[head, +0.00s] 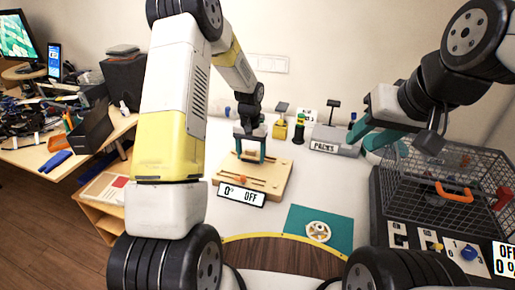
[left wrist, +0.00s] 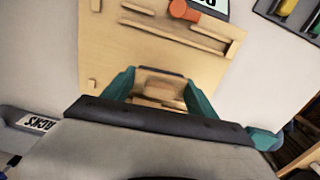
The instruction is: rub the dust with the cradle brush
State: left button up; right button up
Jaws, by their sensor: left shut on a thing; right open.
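My left gripper (head: 249,150) is low over the pale wooden board (head: 275,183) on the white table. In the left wrist view, its teal fingers (left wrist: 160,98) are shut on a small light-brown wooden piece (left wrist: 160,88). That piece may be the cradle brush, but most of it is hidden by the gripper. The board has slots and an orange knob (left wrist: 184,10); a "0% OFF" sign (head: 242,195) stands at its front edge. My right gripper (head: 374,140) is open at the right, by the grey "PACKS" box (head: 335,140). I cannot make out any dust.
A teal mat (head: 300,220) with a round white part (head: 318,231) lies in front of the board. A wire basket (head: 450,185) stands at the right. Small posts and a yellow holder (head: 280,129) stand behind. White table between them is clear.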

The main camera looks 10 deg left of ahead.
pick_arm(q)
jog(key=shift+r, duration=2.85)
